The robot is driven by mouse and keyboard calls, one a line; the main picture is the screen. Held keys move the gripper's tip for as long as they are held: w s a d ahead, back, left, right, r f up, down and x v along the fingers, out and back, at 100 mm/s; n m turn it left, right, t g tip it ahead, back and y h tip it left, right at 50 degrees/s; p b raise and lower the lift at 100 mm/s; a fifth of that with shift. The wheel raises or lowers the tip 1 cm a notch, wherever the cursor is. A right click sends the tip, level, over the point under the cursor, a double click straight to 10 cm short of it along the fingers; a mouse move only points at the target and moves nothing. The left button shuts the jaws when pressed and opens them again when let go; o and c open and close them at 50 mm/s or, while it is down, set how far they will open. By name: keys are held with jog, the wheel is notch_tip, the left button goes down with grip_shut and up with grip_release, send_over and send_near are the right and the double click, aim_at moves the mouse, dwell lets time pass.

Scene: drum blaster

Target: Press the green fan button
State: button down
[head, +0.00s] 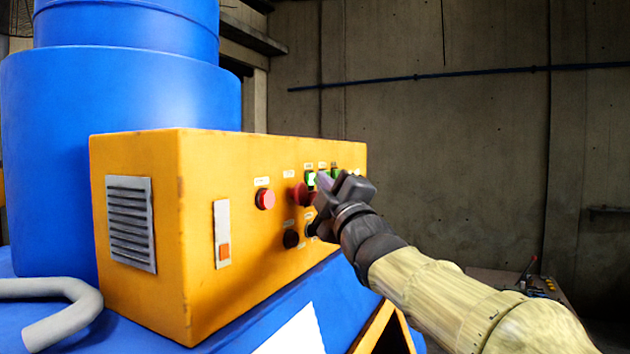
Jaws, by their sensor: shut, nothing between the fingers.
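An orange control box (140,290) carries a panel of buttons on its right-hand face. A lit green button (310,178) shows in the upper row, just left of my gripper. A second green button (335,172) shows a little farther right, partly behind my gripper. I cannot tell from the labels which one is the fan button. My gripper (324,182) is shut and empty, with its tips close to the panel by the lit green button. I cannot tell whether the tips touch it. My gripper hides part of the panel.
A red button (265,199) and a red knob (300,194) sit left of my gripper, with a black knob (291,239) below. A large blue drum (120,120) stands behind the box. A grey hose (60,310) lies at lower left.

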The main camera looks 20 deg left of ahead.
jog(key=shift+d, duration=0.1)
jog(key=shift+d+b, duration=0.3)
jog(key=shift+d, duration=0.45)
jog(key=d, duration=0.5)
jog(key=shift+s, duration=0.3)
dwell(0.6)
